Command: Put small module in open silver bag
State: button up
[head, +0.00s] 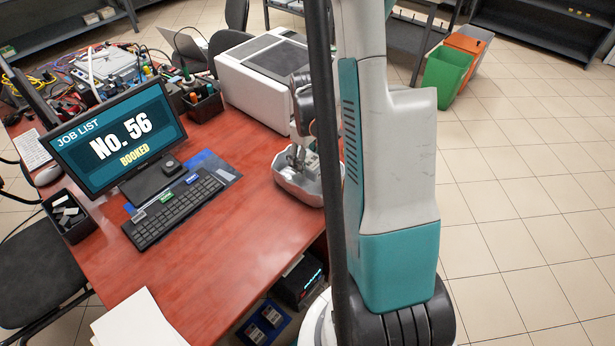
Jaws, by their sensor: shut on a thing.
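My gripper (299,163) is at the right edge of the red table, partly hidden by my own arm. It points down into a shallow silver container (286,187) with a raised rim. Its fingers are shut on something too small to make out. Small greyish-green pieces show beside the fingers, and I cannot tell whether they lie in the container or are held. I cannot make out an open silver bag for certain. The right part of the container is hidden behind my arm.
On the red table (215,262) stand a monitor (120,140), a keyboard (175,208), a white boxy machine (268,75) and a black bin of small pieces (68,216). White paper (138,320) lies at the front. The table's front middle is clear.

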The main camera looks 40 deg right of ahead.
aim_at(307, 180)
jog(key=shift+f+b, duration=0.85)
jog(key=shift+f, duration=2.1)
jog(key=shift+f, duration=0.1)
jog(key=o, duration=1.4)
notch_tip(307, 180, up, 12)
jog(key=p, duration=0.4)
jog(key=shift+r, duration=0.2)
